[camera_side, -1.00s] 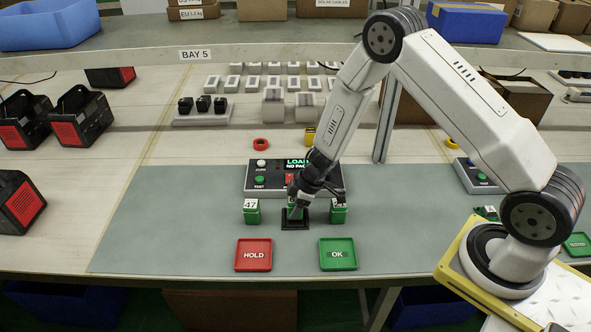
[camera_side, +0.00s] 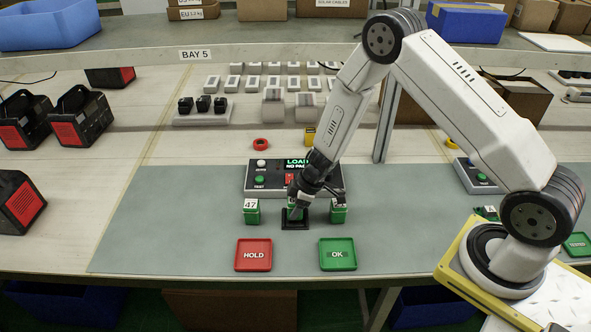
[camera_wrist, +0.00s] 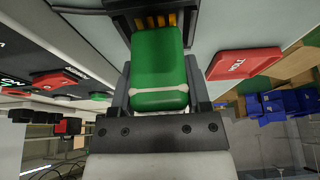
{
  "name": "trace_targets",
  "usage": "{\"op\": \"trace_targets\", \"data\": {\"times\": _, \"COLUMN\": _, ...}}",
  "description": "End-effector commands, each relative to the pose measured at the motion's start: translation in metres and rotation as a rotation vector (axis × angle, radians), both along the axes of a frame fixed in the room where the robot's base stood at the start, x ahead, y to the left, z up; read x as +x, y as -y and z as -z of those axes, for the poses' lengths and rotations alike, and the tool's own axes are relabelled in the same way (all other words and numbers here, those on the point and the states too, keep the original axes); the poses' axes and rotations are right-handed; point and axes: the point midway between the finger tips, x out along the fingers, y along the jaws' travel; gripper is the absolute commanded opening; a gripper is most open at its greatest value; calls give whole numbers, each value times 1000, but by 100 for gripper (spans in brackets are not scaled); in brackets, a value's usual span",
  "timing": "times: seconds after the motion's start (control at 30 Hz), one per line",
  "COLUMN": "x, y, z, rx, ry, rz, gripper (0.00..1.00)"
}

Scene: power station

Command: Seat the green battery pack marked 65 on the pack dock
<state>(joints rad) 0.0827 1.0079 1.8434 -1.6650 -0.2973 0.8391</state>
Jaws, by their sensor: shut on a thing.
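My gripper (camera_side: 297,208) is shut on a green battery pack, pointing down at the black pack dock (camera_side: 295,226) in front of the test box. In the wrist view the green pack (camera_wrist: 158,65) sits between the two dark fingers of my gripper (camera_wrist: 158,85). Gold contacts and a dark dock edge (camera_wrist: 122,5) show at the pack's far end. The pack is at the dock; I cannot tell whether it is fully down. Its number is hidden. The test box (camera_side: 265,178) display reads LOAD and, less clearly, NO PACK.
Green pack 47 (camera_side: 251,212) stands left of the dock, and another green pack (camera_side: 339,213) close on its right. The red HOLD tray (camera_side: 253,255) and green OK tray (camera_side: 338,254) lie in front. The grey mat (camera_side: 170,225) is clear at left.

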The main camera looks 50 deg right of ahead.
Motion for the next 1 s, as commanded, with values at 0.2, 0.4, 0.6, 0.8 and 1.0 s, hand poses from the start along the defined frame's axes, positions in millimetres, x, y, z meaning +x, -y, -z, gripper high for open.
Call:
{"op": "trace_targets", "data": {"times": 0.2, "x": 1, "y": 0, "z": 3, "rx": 1, "ry": 1, "rz": 2, "gripper": 0}}
{"op": "trace_targets", "data": {"times": 0.4, "x": 1, "y": 0, "z": 6, "rx": 0, "ry": 1, "rz": 1, "gripper": 0}}
{"op": "trace_targets", "data": {"times": 0.6, "x": 0, "y": 0, "z": 9, "rx": 1, "ry": 1, "rz": 0, "gripper": 0}}
{"op": "trace_targets", "data": {"times": 0.8, "x": 1, "y": 0, "z": 10, "rx": 1, "ry": 1, "rz": 2, "gripper": 77}}
{"op": "trace_targets", "data": {"times": 1.0, "x": 0, "y": 0, "z": 10, "rx": 0, "ry": 1, "rz": 1, "gripper": 100}}
